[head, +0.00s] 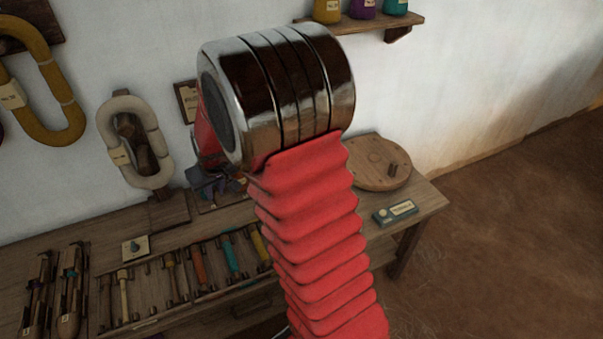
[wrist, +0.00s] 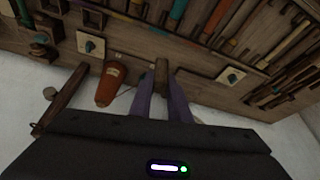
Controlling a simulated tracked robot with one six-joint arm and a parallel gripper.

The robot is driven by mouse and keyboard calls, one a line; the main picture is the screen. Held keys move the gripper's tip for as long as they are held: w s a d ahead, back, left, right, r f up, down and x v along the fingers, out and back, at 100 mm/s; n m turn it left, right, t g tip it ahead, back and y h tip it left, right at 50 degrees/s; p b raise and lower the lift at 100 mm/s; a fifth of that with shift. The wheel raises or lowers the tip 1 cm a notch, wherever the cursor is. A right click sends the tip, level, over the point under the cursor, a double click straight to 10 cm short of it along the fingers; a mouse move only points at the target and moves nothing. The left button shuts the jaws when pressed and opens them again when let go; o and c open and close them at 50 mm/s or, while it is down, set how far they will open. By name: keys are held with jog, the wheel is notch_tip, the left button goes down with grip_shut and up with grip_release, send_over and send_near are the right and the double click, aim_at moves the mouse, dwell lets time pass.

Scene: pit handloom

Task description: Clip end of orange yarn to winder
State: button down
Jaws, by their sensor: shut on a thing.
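In the wrist view, the two purple-grey fingers of my gripper (wrist: 163,98) reach up on either side of a small brown wooden piece (wrist: 161,74), and are shut on it. An orange cone of yarn (wrist: 112,83) stands left of the fingers, and a thin dark strand seems to run from it toward them. In the head view, my gripper (head: 216,188) is mostly hidden behind my arm, over the bench's back edge. I cannot tell the winder for sure. A round wooden disc with a peg (head: 378,164) lies at the bench's right end.
The wooden bench (head: 425,197) carries a rack of coloured bobbins (head: 200,266), a small labelled blue box (head: 396,212) and several shuttles at left (head: 55,290). Yarn hanks (head: 135,145) hang on the white wall, close to my arm. The floor at right is clear.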

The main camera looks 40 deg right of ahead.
jog(key=s+d+f+m, duration=0.1)
jog(key=d+f, duration=0.3)
jog(key=d, duration=1)
jog(key=s+d+f+m, duration=0.1)
jog(key=s+d+f, duration=0.2)
jog(key=d, duration=1.1)
jog(key=shift+s+d+f+h, duration=0.15)
jog(key=shift+d+f+h, duration=0.25)
jog(key=shift+f, duration=0.3)
jog(key=shift+f, duration=0.2)
jog(key=shift+f, duration=4.1)
jog(key=c, duration=1.6)
grip_release()
jog(key=shift+o, duration=0.7)
